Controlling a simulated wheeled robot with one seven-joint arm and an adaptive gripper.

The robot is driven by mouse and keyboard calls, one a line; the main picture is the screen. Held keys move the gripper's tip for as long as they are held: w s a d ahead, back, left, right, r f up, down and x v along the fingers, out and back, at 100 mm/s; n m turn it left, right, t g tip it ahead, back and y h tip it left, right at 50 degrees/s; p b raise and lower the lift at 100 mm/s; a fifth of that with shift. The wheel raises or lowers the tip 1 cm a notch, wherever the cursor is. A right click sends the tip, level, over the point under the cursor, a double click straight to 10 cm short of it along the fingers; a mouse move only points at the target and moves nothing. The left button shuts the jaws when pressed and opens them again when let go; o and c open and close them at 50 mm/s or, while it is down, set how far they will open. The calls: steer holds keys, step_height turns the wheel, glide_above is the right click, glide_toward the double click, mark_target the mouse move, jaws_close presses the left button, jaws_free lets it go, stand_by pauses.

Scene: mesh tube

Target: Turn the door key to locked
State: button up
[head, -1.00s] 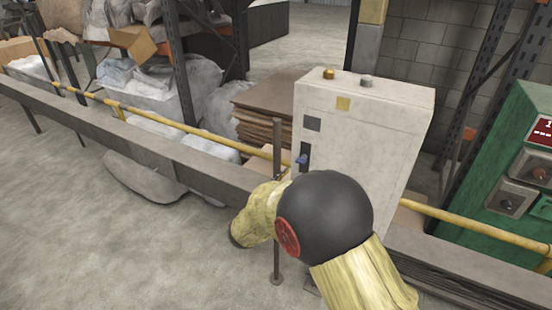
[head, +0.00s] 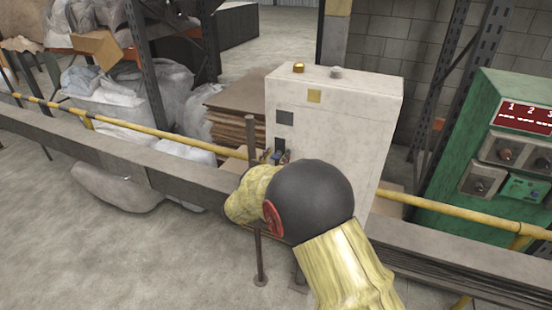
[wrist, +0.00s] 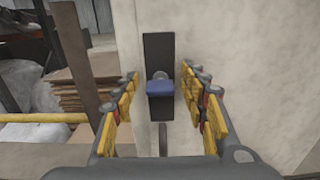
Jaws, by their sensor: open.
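The door key has a blue head (wrist: 160,88) and sits on a dark upright plate (wrist: 157,50) on the pale cabinet (head: 340,115). In the wrist view the blue head lies level, wider than tall, with a round grey part just above it. My gripper (wrist: 160,97) is open, with yellow-padded fingers on the left and right of the key and a visible gap on each side. In the head view the fingertips show at the key (head: 278,156), and my arm hides the lower cabinet front.
A thin dark post (head: 255,200) stands just left of the cabinet, close to my arm. A yellow rail (head: 170,135) and a grey beam (head: 130,160) run across. A green control box (head: 490,150) stands at the right.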

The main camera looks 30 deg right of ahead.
steer(key=shift+c, duration=0.4)
jaws_close()
steer(key=shift+r+p, duration=0.1)
steer(key=shift+p, duration=0.3)
steer(key=n+p, duration=0.1)
steer(key=p, duration=0.1)
steer(key=n+p, duration=0.2)
steer(key=p, duration=0.1)
steer(key=shift+r+n, duration=0.2)
steer(key=shift+n, duration=0.1)
steer(key=n+p, duration=0.5)
steer(key=p, duration=0.2)
steer(key=shift+w+a+n, duration=0.1)
steer(key=shift+n, duration=0.2)
steer(key=n+p, duration=0.5)
steer(key=p, duration=0.1)
steer(key=shift+f, duration=0.2)
steer(key=shift+f+n+p, duration=0.2)
steer(key=shift+n+p, duration=1.5)
steer(key=shift+n, duration=0.2)
